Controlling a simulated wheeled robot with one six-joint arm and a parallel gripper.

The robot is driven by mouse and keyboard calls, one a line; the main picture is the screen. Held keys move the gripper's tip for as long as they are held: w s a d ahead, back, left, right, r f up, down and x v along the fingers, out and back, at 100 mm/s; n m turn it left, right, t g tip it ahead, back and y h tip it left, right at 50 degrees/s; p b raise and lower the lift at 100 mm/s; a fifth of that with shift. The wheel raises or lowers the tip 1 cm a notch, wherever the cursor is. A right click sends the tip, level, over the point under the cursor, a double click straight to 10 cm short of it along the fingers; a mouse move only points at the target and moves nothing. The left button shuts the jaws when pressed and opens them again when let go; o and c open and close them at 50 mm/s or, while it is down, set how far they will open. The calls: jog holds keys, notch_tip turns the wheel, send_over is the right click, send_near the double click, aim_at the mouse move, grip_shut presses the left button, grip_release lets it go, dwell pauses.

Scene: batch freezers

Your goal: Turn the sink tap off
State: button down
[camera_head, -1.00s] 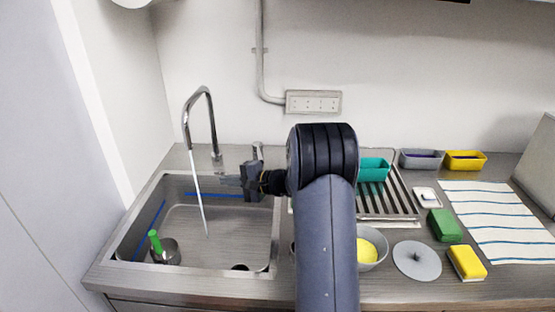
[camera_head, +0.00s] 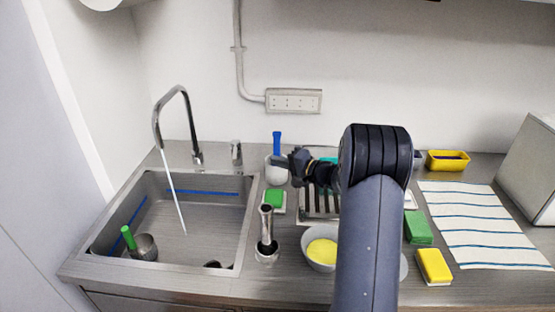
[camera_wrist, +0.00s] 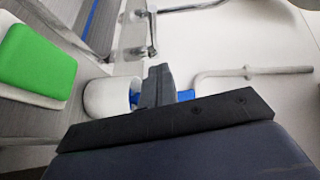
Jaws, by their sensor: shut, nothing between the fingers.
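The chrome sink tap (camera_head: 180,118) arches over the left of the sink (camera_head: 215,220). A thin white stream of water (camera_head: 174,195) runs from its spout into the basin. A short metal tap handle (camera_head: 236,152) stands upright on the counter to the right of the spout's base. A chrome handle also shows at the top of the wrist view (camera_wrist: 150,32). My gripper (camera_head: 284,162) is shut and empty, to the right of the handle and apart from it. In the wrist view its closed fingers (camera_wrist: 158,84) point up toward the wall.
A white pot (camera_head: 276,174) with a blue-handled brush (camera_head: 277,143) stands by my fingertips. A green sponge (camera_head: 274,198), a metal cylinder (camera_head: 266,228) and a bowl (camera_head: 320,246) sit right of the sink. A green-handled tool stands in a cup (camera_head: 144,246) in the basin.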

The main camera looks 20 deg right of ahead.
aim_at(236, 160)
jog(key=w+a+p, duration=0.1)
jog(key=w+a, duration=0.1)
jog(key=a, duration=0.1)
jog(key=w+a+f+p, duration=0.1)
jog(key=w+a+p, duration=0.1)
jog(key=w+a, duration=0.1)
jog(key=w+a+p, duration=0.1)
jog(key=w+a, duration=0.1)
jog(key=shift+w+a+f+p, duration=0.2)
jog(key=shift+a+f+p, duration=0.2)
jog(key=shift+w+a+b, duration=0.1)
jog(key=shift+a+b, duration=1.6)
jog(key=shift+b, duration=2.65)
